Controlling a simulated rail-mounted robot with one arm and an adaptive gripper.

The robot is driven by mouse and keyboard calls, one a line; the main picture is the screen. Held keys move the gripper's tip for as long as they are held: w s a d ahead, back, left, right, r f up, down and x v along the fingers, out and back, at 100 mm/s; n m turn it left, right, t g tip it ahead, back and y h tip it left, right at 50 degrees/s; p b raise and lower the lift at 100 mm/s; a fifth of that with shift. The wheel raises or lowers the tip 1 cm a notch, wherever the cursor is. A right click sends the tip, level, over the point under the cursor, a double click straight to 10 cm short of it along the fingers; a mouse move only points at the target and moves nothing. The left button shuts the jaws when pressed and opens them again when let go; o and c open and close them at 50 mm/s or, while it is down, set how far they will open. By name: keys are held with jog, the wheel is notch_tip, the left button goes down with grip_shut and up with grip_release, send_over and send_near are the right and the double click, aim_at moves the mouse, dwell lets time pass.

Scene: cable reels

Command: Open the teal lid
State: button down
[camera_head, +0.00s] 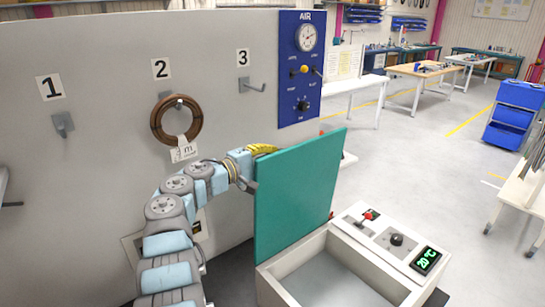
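The teal lid (297,195) stands raised, nearly upright and tilted a little, at the back left edge of a pale box (300,250). The box is open at the top, and its grey inside shows. My arm reaches up from the bottom left, and its wrist end lies behind the lid's left edge. My gripper is hidden behind the lid, so its fingers and any contact with the lid do not show.
A control panel with a red-knobbed lever (370,215), a black dial (396,240) and a green display (427,261) adjoins the box. On the grey wall, a brown cable reel (157,126) hangs at hook 2. A blue AIR panel (301,70) is behind the lid.

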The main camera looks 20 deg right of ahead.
dwell(0.3)
jog(key=c, duration=1.1)
grip_release()
jog(key=shift+d, duration=0.1)
jog(key=shift+v, duration=6.05)
